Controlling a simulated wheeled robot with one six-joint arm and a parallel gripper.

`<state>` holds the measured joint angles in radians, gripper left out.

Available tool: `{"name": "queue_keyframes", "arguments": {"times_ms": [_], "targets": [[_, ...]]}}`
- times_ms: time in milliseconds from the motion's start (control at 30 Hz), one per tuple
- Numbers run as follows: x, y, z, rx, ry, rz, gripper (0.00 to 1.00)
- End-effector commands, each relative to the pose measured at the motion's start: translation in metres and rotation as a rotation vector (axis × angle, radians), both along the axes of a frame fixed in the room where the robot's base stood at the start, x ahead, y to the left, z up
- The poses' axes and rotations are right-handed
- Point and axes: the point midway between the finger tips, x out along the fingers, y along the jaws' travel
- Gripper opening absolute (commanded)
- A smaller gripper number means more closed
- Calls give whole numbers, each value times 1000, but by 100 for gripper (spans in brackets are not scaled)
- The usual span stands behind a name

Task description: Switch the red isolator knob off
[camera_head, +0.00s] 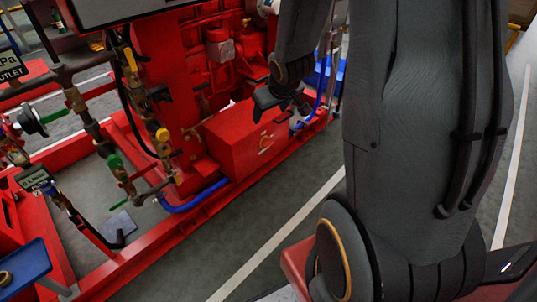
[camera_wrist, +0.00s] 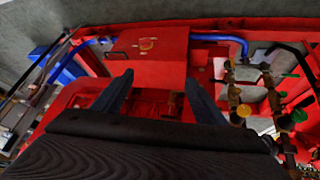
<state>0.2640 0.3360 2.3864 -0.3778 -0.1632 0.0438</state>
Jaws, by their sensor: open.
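The red isolator knob (camera_head: 266,143) is on the front of a red box (camera_head: 228,138) low on the pumpset, with yellowish marking around it. In the wrist view the knob (camera_wrist: 147,44) is small on the box face (camera_wrist: 160,72), near the top of the picture. Its exact setting is too small to tell. My gripper (camera_head: 281,107) is beside and above the box in the head view.
Pipes with valves, including a yellow handle (camera_head: 163,135), stand to the left. A blue tray (camera_head: 22,268) is at the lower left. Grey floor (camera_head: 245,225) is clear in front.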

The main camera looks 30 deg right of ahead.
Motion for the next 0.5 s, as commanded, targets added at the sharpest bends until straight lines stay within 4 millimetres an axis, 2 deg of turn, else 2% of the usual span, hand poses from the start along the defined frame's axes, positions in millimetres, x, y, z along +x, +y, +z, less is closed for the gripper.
{"name": "queue_keyframes", "arguments": {"times_ms": [33, 200, 500], "targets": [[16, -10, -27, -1, -31, 6, 66], [59, -35, -74, -3, -150, 44, 66], [119, -72, -156, 24, -354, 122, 66]]}}
